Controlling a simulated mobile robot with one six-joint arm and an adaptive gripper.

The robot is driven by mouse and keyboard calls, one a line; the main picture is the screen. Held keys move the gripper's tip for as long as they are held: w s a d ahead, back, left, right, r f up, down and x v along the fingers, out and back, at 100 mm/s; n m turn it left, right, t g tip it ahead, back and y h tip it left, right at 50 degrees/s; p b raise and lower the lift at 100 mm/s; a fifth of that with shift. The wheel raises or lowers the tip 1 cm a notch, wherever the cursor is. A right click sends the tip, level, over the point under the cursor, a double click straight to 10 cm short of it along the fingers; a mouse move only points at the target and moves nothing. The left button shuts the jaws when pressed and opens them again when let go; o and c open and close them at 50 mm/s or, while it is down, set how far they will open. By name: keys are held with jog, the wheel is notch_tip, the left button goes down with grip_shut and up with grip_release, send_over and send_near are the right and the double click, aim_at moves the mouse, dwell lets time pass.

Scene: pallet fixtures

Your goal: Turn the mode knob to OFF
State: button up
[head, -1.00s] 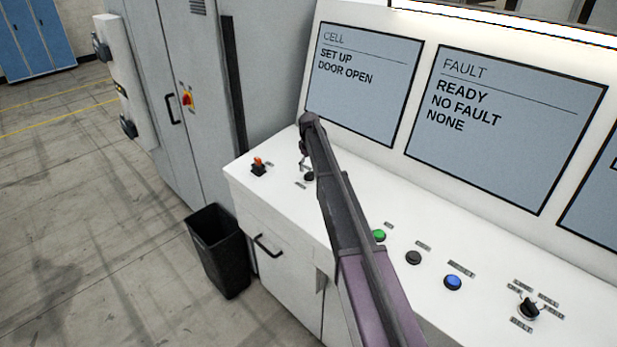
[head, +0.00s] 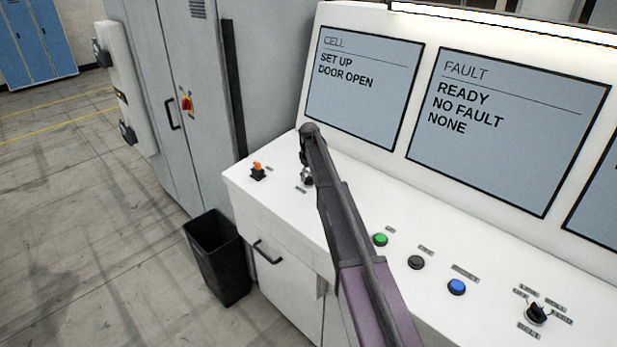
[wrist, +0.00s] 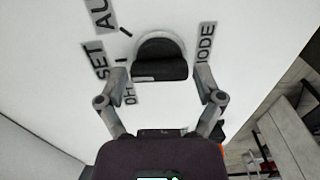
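The mode knob (wrist: 160,58) is a black, round-backed knob on the white panel in the wrist view. A flat, wide face of it points toward my gripper. My gripper (wrist: 162,78) is open, with one finger on each side of the knob. Small gaps show between fingers and knob; I cannot tell their depth above the panel. A label partly hidden by the left finger (wrist: 129,93) and a cut-off AU label (wrist: 101,13) also show. In the head view my gripper (head: 307,176) largely covers the knob.
An orange-topped switch (head: 258,171) stands left of my gripper on the console (head: 280,215). Green (head: 380,239), black (head: 416,262) and blue (head: 457,287) buttons and another black selector (head: 536,314) lie right. The CELL screen (head: 363,88) rises behind. A black bin (head: 218,262) stands below.

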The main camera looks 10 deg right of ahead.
jog(key=c, duration=0.5)
jog(key=shift+a, duration=0.1)
jog(key=shift+n, duration=0.5)
jog(key=n, duration=0.3)
jog(key=shift+n, duration=0.3)
jog(key=n, duration=0.4)
jog(key=shift+s, duration=0.1)
jog(key=shift+n, duration=0.3)
jog(key=o, duration=1)
jog(key=shift+o, duration=0.2)
